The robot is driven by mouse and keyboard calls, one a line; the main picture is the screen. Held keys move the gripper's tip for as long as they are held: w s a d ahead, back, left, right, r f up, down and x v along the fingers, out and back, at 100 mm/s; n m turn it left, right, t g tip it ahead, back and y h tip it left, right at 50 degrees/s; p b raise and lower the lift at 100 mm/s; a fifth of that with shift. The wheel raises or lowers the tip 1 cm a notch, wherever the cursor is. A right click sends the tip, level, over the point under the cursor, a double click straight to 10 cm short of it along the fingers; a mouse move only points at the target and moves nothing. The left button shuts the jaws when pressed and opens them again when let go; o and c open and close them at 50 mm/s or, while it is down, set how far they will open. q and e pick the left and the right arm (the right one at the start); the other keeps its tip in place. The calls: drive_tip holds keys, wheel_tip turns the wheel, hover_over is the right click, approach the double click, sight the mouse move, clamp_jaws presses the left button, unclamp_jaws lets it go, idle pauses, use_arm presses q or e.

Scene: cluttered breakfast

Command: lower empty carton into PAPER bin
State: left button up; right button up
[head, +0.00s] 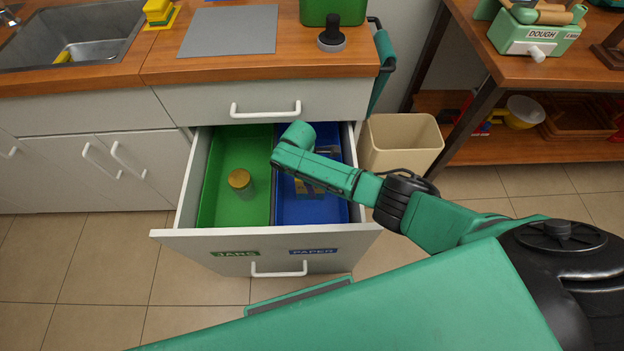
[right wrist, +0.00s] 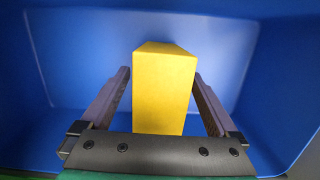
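The yellow carton (right wrist: 163,90) stands between the fingers of my right gripper (right wrist: 163,75) in the right wrist view, and the fingertips appear to touch its sides. Blue walls of the PAPER bin (right wrist: 75,55) surround both. In the head view my right arm reaches from the right over the open drawer, with its wrist above the blue PAPER bin (head: 285,211). The arm hides much of the carton and gripper there. Whether the carton touches the bin floor cannot be told. My left gripper is not in view.
The green JARS bin (head: 219,160) beside it holds a jar with a gold lid (head: 239,179). The drawer front (head: 270,240) has JARS and PAPER labels. A beige waste bin (head: 400,145) stands right of the drawer. The counter (head: 260,64) is above and behind.

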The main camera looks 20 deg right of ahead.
drive_tip(key=shift+r, duration=0.45)
drive_tip(key=r+p, duration=0.1)
drive_tip(key=r, duration=0.2)
drive_tip(key=a+r+p, duration=0.1)
drive_tip(key=r, duration=0.3)
drive_tip(key=r+p, duration=0.1)
drive_tip(key=r, duration=0.3)
drive_tip(key=shift+w+a, duration=0.25)
drive_tip(key=shift+a, duration=0.1)
drive_tip(key=shift+p, duration=0.3)
